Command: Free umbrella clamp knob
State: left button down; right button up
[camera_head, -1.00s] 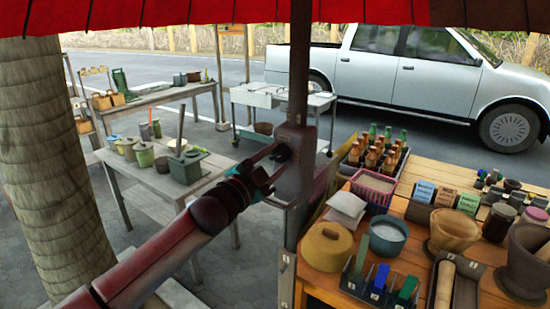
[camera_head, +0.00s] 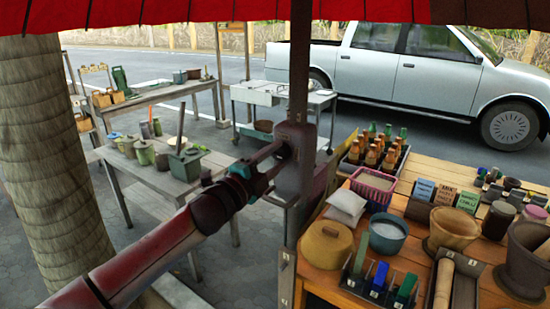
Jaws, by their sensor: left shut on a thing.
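The umbrella pole (camera_head: 299,70) stands upright in the middle of the view under the red canopy (camera_head: 200,11). A dull reddish-brown clamp (camera_head: 296,175) sits around the pole. Its dark knob (camera_head: 284,150) is on the clamp's left side and is mostly covered by my gripper. My left gripper (camera_head: 279,151) reaches in from the lower left and is shut on the knob. Its fingers point up and to the right, and a teal part shows at the wrist. My right gripper is not in view.
A wooden table (camera_head: 425,177) at right holds a yellow lidded pot (camera_head: 327,245), a blue bowl (camera_head: 387,235), a pink basket (camera_head: 372,187) and several bottles. A wooden table (camera_head: 152,178) with pots stands at left, beside a thick trunk (camera_head: 50,160). A pickup (camera_head: 410,75) is behind.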

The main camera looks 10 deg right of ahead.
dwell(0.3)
pick_arm(q)
jog(key=shift+c, duration=1.6)
grip_release()
jog(key=b+v, duration=0.1)
jog(key=v, duration=1.4)
jog(key=shift+a, duration=0.15)
jog(key=shift+f, duration=0.15)
